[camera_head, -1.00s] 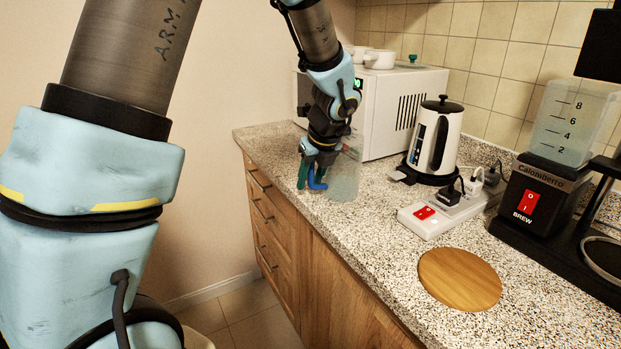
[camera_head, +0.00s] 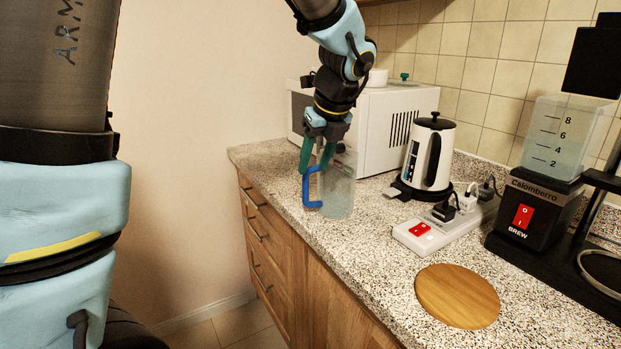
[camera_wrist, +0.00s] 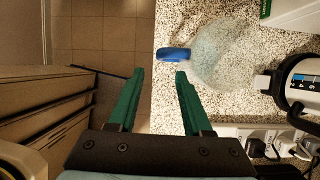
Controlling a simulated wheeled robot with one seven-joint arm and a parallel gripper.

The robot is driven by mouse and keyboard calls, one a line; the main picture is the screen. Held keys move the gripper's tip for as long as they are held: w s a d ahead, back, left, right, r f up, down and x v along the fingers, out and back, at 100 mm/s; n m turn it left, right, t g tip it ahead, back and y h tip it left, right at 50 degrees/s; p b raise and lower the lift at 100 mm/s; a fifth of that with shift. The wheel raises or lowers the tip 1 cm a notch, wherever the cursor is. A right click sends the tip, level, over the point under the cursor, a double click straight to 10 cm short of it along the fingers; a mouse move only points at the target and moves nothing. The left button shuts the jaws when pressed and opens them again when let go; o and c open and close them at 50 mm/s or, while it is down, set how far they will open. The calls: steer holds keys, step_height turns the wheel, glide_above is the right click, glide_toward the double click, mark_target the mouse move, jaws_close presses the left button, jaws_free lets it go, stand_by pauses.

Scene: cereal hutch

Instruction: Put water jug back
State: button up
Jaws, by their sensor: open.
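The water jug (camera_head: 339,190) is a clear, pale, see-through vessel with a blue handle (camera_head: 309,189) on its left side. It stands upright on the speckled counter in front of the microwave. In the wrist view the jug (camera_wrist: 222,55) is seen from above, with its blue handle (camera_wrist: 173,54) pointing left. My gripper (camera_head: 315,170) has green fingers and is open and empty. Its fingertips are close above the handle in the head view. In the wrist view my gripper (camera_wrist: 160,73) has the handle just beyond its fingertips; I cannot tell whether they touch.
A white microwave (camera_head: 385,125) stands behind the jug. A kettle (camera_head: 428,155), a power strip (camera_head: 440,228), a coffee maker (camera_head: 540,200) and a round wooden board (camera_head: 457,296) are to the right. The counter's front edge runs close to the jug.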

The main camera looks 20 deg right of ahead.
steer(key=s+a+f+n+g, duration=0.1)
steer(key=a+f+n, duration=0.2)
steer(key=a+n, duration=0.6)
steer(key=s+a+f+n+g, duration=0.1)
steer(key=s+a+f+n, duration=0.1)
steer(key=a+n, duration=0.8)
steer(key=s+a+f+n+h, duration=0.1)
steer(key=a+f+n, duration=0.4)
steer(key=a+n, duration=0.5)
steer(key=s+n, duration=0.1)
steer(key=n, duration=0.3)
steer(key=shift+s+g, duration=0.2)
steer(key=shift+g, duration=0.2)
